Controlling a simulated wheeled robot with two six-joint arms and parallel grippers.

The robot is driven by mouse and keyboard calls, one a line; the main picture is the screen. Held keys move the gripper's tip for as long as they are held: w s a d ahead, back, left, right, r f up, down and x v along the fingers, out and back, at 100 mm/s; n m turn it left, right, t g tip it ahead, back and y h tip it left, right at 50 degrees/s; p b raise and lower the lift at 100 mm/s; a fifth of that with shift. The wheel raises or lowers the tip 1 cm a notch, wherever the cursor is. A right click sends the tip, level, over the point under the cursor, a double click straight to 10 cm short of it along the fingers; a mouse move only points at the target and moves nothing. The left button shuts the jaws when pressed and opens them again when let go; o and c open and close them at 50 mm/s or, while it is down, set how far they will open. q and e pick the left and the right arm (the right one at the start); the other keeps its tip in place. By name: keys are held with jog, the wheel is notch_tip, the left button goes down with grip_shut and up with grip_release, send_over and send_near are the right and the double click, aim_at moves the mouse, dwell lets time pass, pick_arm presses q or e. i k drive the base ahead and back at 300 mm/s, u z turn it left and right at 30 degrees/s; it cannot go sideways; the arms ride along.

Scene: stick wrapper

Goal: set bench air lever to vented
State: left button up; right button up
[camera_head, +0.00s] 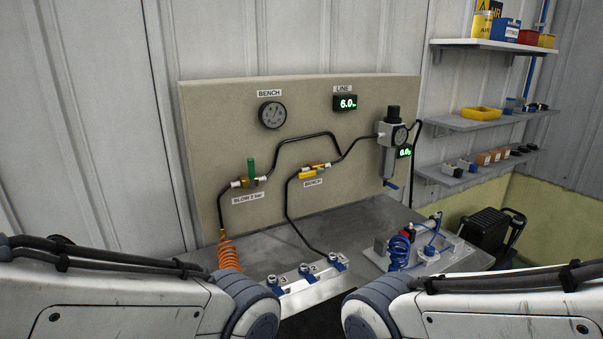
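The bench air lever (310,172) is a yellow handle on a brass valve in the middle of the beige panel. It lies roughly along the hose line, with a "BENCH" label (313,183) below it. A round gauge (272,114) labelled "BENCH" sits above left; its needle is too small to read. A "LINE" display (345,103) reads 6.0. Both my arms reach in from the lower corners, but neither gripper shows. Nothing is seen touching the lever.
A green upright lever (251,168) labelled "BLOW" is left of the bench valve. The filter regulator (393,147) hangs at right. On the grey bench (358,226) are an orange coiled hose (229,250), a metal manifold (309,284) and a blue-hosed fixture (420,245). Shelves (480,122) stand right.

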aim_at(310, 173)
jog(key=k, duration=1.35)
jog(key=z, duration=0.8)
jog(key=i, duration=1.5)
jog(key=u, duration=0.8)
jog(key=i, duration=0.4)
jog(key=u, duration=0.4)
